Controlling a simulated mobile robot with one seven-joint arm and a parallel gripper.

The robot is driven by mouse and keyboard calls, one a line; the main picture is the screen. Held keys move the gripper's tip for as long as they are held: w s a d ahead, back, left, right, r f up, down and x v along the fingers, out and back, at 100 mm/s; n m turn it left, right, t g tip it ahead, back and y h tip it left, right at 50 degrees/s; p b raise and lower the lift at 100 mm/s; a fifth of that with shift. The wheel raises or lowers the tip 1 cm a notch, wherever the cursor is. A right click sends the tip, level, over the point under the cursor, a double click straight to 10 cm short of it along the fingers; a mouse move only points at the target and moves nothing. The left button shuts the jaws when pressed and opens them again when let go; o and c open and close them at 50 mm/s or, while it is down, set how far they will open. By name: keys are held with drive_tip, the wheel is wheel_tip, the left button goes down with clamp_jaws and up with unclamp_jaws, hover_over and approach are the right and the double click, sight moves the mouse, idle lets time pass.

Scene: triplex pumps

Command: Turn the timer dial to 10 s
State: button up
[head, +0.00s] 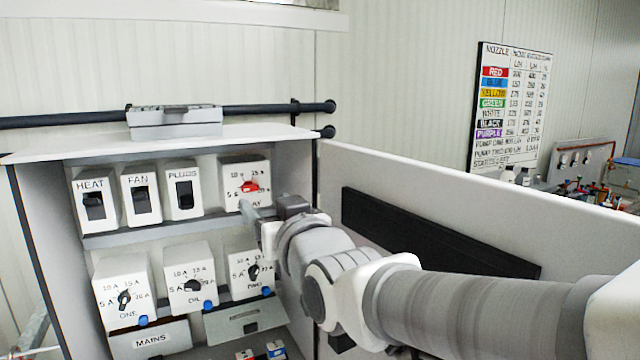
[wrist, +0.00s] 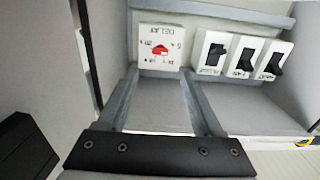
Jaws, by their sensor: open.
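The timer dial is a red knob (head: 249,186) on a white box (head: 232,169) on the upper shelf, at the right end of its row. Marks around the knob include 10 s, 15 s and 5 s; I cannot tell which one it points at. In the wrist view the box appears upside down, with the red knob (wrist: 160,50) in the upper middle.
HEAT (head: 94,205), FAN (head: 140,194) and PLUGS (head: 183,192) switches stand left of the timer box. Black-knobbed dial boxes (head: 189,284) sit on the shelf below. The open cabinet door (head: 420,200) is close on the right of my arm.

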sight(251, 187)
drive_tip(key=p+x, duration=0.2)
drive_tip(key=x, duration=0.7)
drive_tip(key=shift+a, duration=0.1)
drive_tip(key=shift+c, duration=0.3)
clamp_jaws()
